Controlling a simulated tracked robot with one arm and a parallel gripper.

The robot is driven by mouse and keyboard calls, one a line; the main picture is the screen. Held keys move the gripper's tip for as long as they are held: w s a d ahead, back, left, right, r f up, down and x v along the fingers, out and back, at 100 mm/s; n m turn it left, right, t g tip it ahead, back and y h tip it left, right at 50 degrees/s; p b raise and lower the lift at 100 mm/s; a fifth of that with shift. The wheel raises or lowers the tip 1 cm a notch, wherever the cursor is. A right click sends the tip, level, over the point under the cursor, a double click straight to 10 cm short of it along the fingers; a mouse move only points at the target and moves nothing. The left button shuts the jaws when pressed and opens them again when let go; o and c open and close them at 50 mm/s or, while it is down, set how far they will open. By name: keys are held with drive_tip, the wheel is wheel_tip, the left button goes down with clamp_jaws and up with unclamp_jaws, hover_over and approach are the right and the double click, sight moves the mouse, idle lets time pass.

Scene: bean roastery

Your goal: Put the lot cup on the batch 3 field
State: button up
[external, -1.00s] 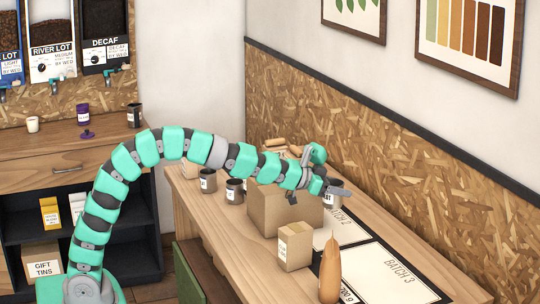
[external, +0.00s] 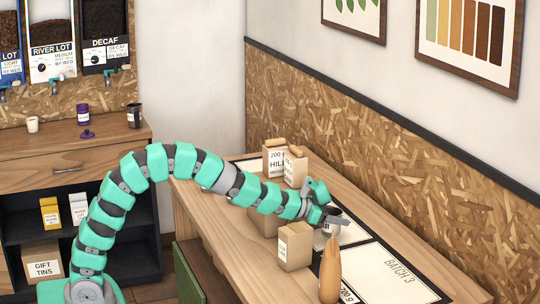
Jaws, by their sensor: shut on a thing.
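The lot cup (external: 330,229) is a small light cup with a dark mark, partly covered by my gripper. My gripper (external: 334,217) is shut on it, above the worktop over the batch 2 area. The batch 3 field (external: 392,284) is a white, dark-edged rectangle lettered BATCH 3, at the lower right on the worktop. It looks empty, and its lower edge is near the frame's bottom. The gripper and cup are up and left of this field. I cannot tell the exact gap between cup and worktop.
A tall tan pointed object (external: 330,272) stands just left of the batch 3 field. Labelled bags (external: 294,169) stand farther back.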

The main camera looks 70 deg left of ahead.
sight(336, 226)
drive_tip(key=shift+f+b, duration=0.45)
drive_tip(key=shift+f, duration=1.25)
drive_tip(key=shift+f, duration=0.2)
drive_tip(key=o, duration=1)
drive_tip(key=shift+o, duration=0.2)
drive_tip(key=shift+r, duration=0.15)
drive_tip(key=shift+s+r, duration=0.1)
drive_tip(key=shift+s, duration=0.1)
drive_tip(key=shift+o, duration=0.4)
drive_tip(key=p+v, duration=0.2)
drive_tip(key=v, duration=0.9)
drive_tip(key=shift+s, duration=0.25)
